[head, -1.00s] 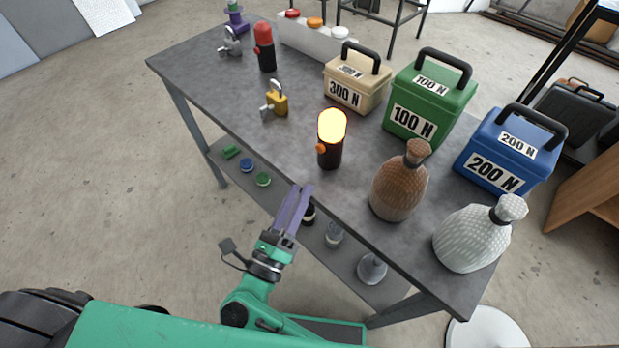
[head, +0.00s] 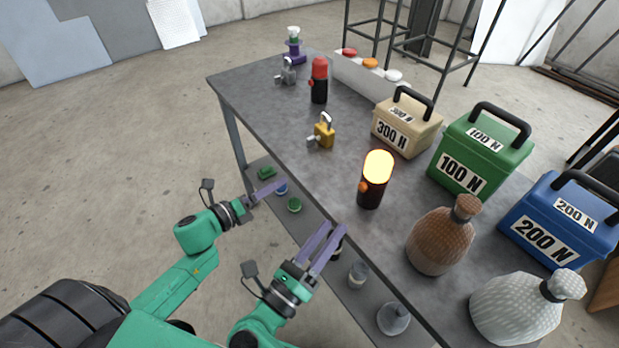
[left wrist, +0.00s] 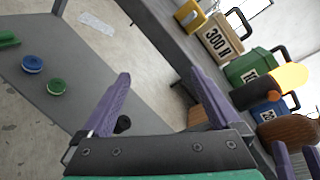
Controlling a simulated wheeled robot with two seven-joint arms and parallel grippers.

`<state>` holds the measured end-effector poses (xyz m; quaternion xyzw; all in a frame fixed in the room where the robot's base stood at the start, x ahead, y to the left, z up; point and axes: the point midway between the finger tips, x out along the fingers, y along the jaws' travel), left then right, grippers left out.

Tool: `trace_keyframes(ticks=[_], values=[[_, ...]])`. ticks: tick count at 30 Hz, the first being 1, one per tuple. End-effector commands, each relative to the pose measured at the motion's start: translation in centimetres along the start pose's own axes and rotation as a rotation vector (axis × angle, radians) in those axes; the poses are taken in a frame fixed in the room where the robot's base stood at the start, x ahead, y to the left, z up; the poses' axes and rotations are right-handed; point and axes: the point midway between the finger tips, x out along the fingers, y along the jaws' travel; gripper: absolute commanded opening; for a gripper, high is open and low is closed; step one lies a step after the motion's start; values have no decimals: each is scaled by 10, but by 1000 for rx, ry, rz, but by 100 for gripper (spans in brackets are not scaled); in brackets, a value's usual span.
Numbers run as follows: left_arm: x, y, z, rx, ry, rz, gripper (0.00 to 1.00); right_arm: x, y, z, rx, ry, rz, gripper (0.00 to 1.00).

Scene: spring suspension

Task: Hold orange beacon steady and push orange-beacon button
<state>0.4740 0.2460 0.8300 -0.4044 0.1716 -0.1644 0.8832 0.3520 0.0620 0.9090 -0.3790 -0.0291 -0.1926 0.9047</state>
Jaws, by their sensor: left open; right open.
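The orange beacon (head: 377,166) stands upright on the grey table (head: 285,107) with its top glowing. Its black body carries a small orange button (head: 362,187) on the left side. The glowing beacon also shows at the right edge of the left wrist view (left wrist: 289,77). My left gripper (head: 270,188) is open and empty, off the table's near edge, left of the beacon. My right gripper (head: 333,240) is open and empty, beside the near edge, below and left of the beacon. Neither gripper touches the beacon.
A brown sack (head: 440,240) stands just right of the beacon. A yellow padlock (head: 323,132) and a red beacon (head: 319,82) stand further back. Weight boxes, including a green one (head: 480,152), line the far side. A lower shelf holds green and blue discs.

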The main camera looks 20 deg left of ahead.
Motion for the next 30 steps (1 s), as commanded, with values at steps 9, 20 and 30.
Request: trace_keyframes(ticks=[9,20,30], values=[[-22,-188,-12,819,69,-474,97,0,0,0,0,0,0,50],[-19,-214,-21,925,63,-539,97,0,0,0,0,0,0,50],[40,-243,-38,923,61,-538,97,0,0,0,0,0,0,50]])
